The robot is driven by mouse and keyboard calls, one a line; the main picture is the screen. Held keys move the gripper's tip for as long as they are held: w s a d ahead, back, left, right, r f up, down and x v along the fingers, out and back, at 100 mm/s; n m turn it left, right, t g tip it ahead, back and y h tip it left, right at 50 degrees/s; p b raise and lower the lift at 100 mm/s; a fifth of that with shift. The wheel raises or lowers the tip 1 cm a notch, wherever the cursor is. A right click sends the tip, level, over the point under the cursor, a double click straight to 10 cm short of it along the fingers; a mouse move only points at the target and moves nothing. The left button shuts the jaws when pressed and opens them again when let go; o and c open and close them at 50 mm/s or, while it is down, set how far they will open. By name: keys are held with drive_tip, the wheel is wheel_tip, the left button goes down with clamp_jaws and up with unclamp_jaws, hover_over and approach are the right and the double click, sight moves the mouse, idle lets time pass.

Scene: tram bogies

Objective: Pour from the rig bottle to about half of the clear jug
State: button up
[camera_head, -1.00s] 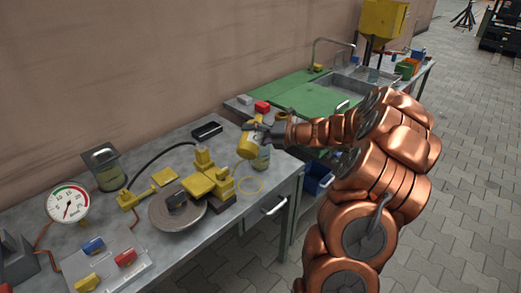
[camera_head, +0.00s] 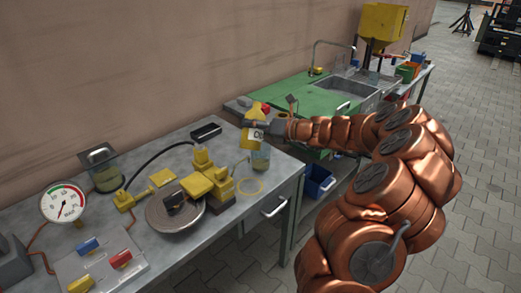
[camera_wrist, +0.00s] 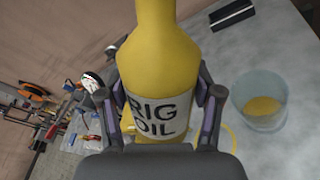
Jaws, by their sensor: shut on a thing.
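The rig bottle (camera_head: 249,137) is yellow with a white label and is held roughly upright above the bench, just behind and above the jug in the head view. In the wrist view the bottle (camera_wrist: 165,55) fills the middle and its label reads "RIG OIL". My gripper (camera_wrist: 162,95) is shut on the bottle, one finger on each side of the label. The clear jug (camera_head: 261,160) stands upright on the bench, apart from my gripper. In the wrist view the jug (camera_wrist: 285,88) is to the right, with yellow liquid (camera_wrist: 263,107) in its lower part. The exact level is hard to tell.
A yellow ring (camera_head: 250,194) lies on the bench in front of the jug. A yellow pump-like fixture (camera_head: 205,181) and round plate (camera_head: 172,222) stand to the left. A black tray (camera_head: 205,132) lies behind. A green sink unit (camera_head: 290,97) is beyond.

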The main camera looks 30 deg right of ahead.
drive_tip(key=shift+s+a+n+t+b, duration=0.3)
drive_tip(key=shift+n+b, duration=0.5)
drive_tip(key=shift+b, duration=0.35)
drive_tip(key=n+b, duration=0.2)
drive_tip(key=b, duration=0.1)
drive_tip(key=n+t+b, duration=0.1)
drive_tip(key=b, duration=0.1)
drive_tip(key=shift+s+a+f, duration=0.15)
drive_tip(key=shift+s+a, duration=0.15)
drive_tip(key=shift+a, duration=0.1)
drive_tip(key=shift+s+a+r+n+b, duration=0.15)
drive_tip(key=shift+r+n+b, duration=0.3)
drive_tip(key=shift+n+b, duration=0.5)
drive_tip(key=shift+r, duration=0.35)
drive_tip(key=shift+r+p, duration=2.4)
drive_tip(key=shift+s+a, duration=0.1)
drive_tip(key=shift+a, duration=0.05)
